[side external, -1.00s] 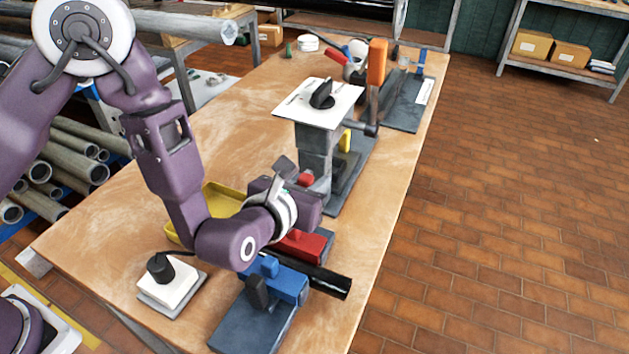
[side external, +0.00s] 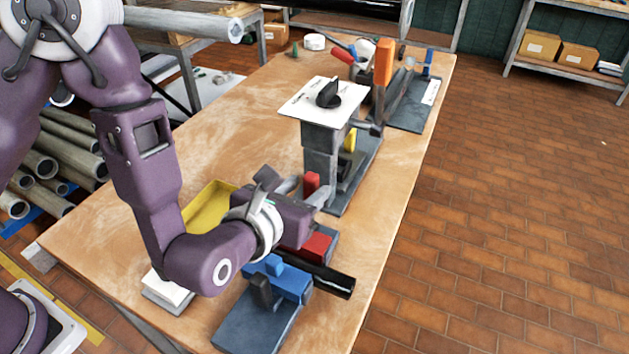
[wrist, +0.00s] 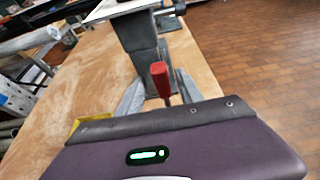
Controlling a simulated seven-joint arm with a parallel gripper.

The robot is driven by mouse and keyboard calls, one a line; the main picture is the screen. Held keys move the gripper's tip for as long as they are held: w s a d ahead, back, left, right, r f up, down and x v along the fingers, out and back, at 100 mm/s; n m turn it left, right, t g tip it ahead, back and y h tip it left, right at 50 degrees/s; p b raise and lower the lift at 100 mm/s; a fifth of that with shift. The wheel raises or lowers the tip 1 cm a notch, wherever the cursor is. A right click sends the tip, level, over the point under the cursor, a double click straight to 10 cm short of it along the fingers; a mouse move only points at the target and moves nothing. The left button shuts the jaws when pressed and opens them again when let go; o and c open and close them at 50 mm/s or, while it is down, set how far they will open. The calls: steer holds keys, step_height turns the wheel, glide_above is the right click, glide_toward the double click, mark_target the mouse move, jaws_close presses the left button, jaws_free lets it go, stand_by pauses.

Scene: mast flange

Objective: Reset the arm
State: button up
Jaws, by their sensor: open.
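My gripper (side external: 308,190) is low over the bench, pointing toward the grey stand, with its two grey fingers apart. In the wrist view, the spread fingers (wrist: 160,98) lie on either side of a red handle (wrist: 159,78) at the foot of the stand. The handle also shows in the side view (side external: 312,184). I cannot tell whether either finger touches it. The grey stand (side external: 321,150) carries a white plate (side external: 300,103) with a black knob (side external: 328,93) on top.
Below my wrist, a blue clamp (side external: 285,283) and a red clamp (side external: 318,246) hold a black tube (side external: 335,283). A yellow tray (side external: 205,207) lies behind my arm. A white block (side external: 165,290) is partly hidden by my arm. An orange upright (side external: 383,62) stands beyond the stand.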

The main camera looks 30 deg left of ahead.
steer(key=shift+v, duration=0.9)
steer(key=s+a+r+m+g+h, duration=0.2)
steer(key=a+r+m, duration=0.1)
steer(key=r+m, duration=0.5)
steer(key=s+a+r+m+g+h, duration=0.15)
steer(key=r+m, duration=0.35)
steer(key=m, duration=0.6)
steer(key=s+a+m+g+y, duration=0.3)
steer(key=s+a+m, duration=1.2)
steer(key=s, duration=0.5)
steer(key=shift+a+r+m+g, duration=0.35)
steer(key=shift+m+g, duration=0.3)
steer(key=shift+m, duration=0.45)
